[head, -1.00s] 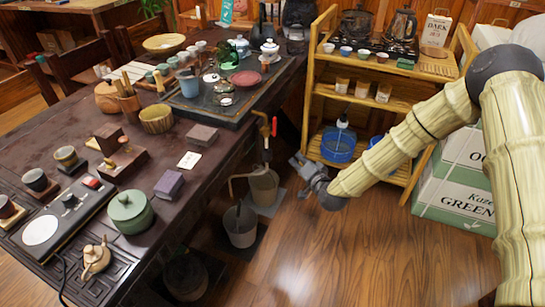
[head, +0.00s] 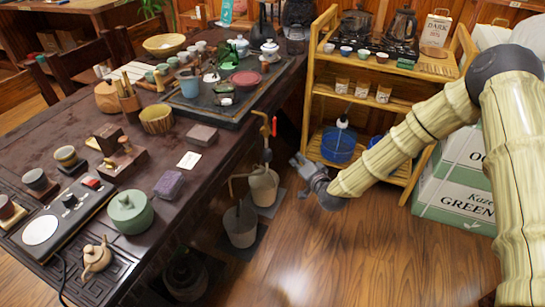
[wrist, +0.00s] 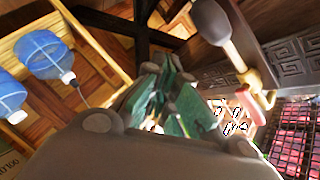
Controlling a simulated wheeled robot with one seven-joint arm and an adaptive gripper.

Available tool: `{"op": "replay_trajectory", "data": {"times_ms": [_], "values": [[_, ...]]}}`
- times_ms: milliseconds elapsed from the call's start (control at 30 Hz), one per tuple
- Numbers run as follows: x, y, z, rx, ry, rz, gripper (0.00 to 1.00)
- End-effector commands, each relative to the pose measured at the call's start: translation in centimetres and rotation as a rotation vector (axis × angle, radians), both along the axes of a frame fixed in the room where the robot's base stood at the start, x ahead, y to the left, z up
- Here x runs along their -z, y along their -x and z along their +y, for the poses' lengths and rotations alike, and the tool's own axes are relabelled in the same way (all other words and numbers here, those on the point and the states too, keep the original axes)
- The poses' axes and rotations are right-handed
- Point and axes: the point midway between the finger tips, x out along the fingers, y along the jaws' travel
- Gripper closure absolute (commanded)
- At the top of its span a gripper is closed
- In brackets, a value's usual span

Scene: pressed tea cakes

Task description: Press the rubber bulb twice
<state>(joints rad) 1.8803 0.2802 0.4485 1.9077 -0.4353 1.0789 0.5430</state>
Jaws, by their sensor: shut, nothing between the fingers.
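In the wrist view a dull dark bulb (wrist: 211,20), which looks like the rubber bulb, sits on a pale stem near the top edge. A red handle (wrist: 246,106) is near the stem's far end. In the head view a small dark bulb-like part (head: 267,155) is beside the table's edge, below a red lever (head: 274,126); I cannot tell surely that it is the same bulb. My gripper (head: 298,162) is to its right, apart from it, shut and empty. The green fingers (wrist: 172,102) show in the wrist view, with the bulb beyond them to the upper right.
The dark tea table (head: 215,165) with many wares stands left of my gripper. A wooden shelf (head: 318,90) with a blue water bottle (head: 338,148) stands behind. The floor in front is free.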

Motion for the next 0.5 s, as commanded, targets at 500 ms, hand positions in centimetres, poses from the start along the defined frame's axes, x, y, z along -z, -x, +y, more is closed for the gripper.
{"op": "replay_trajectory", "data": {"times_ms": [500], "values": [[0.52,0.05,-0.04,-0.018,0.075,-0.055,1.00]]}}
